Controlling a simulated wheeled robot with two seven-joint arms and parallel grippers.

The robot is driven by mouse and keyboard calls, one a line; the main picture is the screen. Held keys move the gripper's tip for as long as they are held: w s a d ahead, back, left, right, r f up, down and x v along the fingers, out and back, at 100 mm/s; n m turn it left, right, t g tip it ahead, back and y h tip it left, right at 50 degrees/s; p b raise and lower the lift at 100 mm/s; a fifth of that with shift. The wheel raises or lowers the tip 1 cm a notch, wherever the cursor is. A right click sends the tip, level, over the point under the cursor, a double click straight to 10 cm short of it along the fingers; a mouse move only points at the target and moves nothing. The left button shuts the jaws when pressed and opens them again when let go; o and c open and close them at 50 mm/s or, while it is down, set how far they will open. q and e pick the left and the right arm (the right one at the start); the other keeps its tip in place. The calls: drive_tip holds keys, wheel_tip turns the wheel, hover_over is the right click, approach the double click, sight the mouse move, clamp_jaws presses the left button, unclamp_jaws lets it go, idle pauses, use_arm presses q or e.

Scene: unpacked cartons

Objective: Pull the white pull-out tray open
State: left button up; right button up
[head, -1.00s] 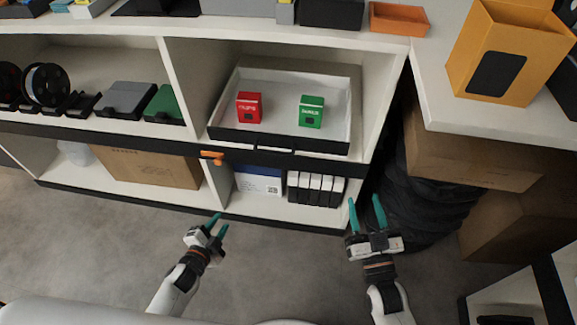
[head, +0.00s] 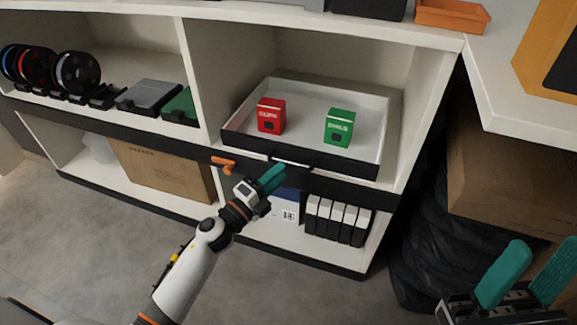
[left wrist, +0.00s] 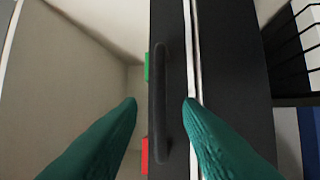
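The white pull-out tray (head: 388,110) sits in the upper right shelf bay with a black front. Its black bar handle (head: 292,163) is at the middle of that front, and shows upright in the left wrist view (left wrist: 160,100). A red box (head: 271,116) and a green box (head: 339,127) stand in the tray. My left gripper (head: 274,176) is at the handle; in the left wrist view its open teal fingers (left wrist: 160,104) lie on either side of the bar, with gaps. My right gripper (head: 528,268) is open and empty at the lower right, away from the tray.
An orange object (head: 224,162) lies on the shelf's black edge, left of the handle. Below are white-and-black binders (head: 338,217) and a cardboard box (head: 165,174). Spools (head: 78,73) stand on the left shelf. Black bags (head: 425,240) and cartons (head: 512,165) fill the right side. Floor in front is clear.

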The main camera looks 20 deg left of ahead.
sight(288, 165)
use_arm(q)
drive_tip(key=shift+x, duration=2.25)
clamp_jaws()
